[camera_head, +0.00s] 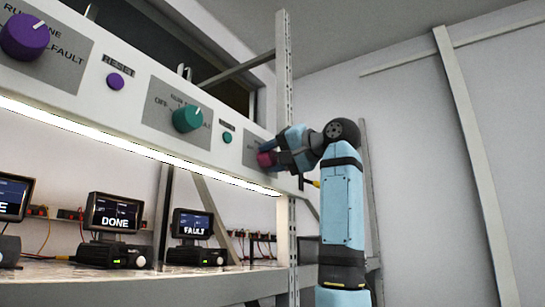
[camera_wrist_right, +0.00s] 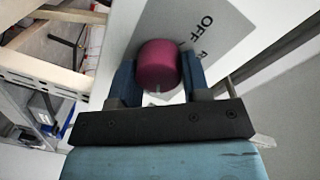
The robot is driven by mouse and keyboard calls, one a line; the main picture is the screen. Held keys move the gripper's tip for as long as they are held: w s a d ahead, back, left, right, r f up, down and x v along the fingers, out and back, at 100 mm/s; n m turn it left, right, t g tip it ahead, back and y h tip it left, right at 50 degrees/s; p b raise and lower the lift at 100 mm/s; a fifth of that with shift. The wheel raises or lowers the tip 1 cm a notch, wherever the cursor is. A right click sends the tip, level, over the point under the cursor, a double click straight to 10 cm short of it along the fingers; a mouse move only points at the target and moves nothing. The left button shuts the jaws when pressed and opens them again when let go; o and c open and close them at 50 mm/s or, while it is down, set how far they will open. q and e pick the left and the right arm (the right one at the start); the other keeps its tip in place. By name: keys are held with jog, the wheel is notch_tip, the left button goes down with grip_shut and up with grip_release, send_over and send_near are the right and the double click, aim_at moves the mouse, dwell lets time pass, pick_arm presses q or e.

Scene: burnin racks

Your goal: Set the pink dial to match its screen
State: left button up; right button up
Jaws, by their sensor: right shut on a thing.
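The pink dial (camera_head: 265,160) sits on a grey label plate at the right end of the long white panel. In the right wrist view the pink dial (camera_wrist_right: 160,62) stands between the two blue fingers of my right gripper (camera_wrist_right: 158,76), which is shut on it. A short pale mark shows at the dial's lower edge in that view, and "OFF" is readable on the plate. The right gripper (camera_head: 277,154) covers much of the plate in the head view. One screen (camera_head: 193,225) reads "FAULT" and another screen (camera_head: 115,212) reads "DONE"; which belongs to the pink dial is unclear. My left gripper is out of view.
A teal dial (camera_head: 187,119) and a purple dial (camera_head: 25,37) are on the same panel, with a small purple reset button (camera_head: 115,81) and a teal reset button (camera_head: 227,137). A rack upright (camera_head: 284,85) stands close to my right gripper. The wall at right is clear.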

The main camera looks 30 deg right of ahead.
jog(key=shift+m, duration=0.6)
jog(key=o, duration=0.9)
jog(key=shift+s+d, duration=0.1)
pick_arm(q)
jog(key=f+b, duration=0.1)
jog(key=b, duration=0.1)
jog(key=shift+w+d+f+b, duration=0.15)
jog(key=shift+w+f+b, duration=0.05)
jog(key=shift+b, duration=0.1)
pick_arm(e)
jog(key=v, duration=1.3)
jog(key=shift+s+d+r, duration=0.1)
jog(key=shift+s, duration=0.2)
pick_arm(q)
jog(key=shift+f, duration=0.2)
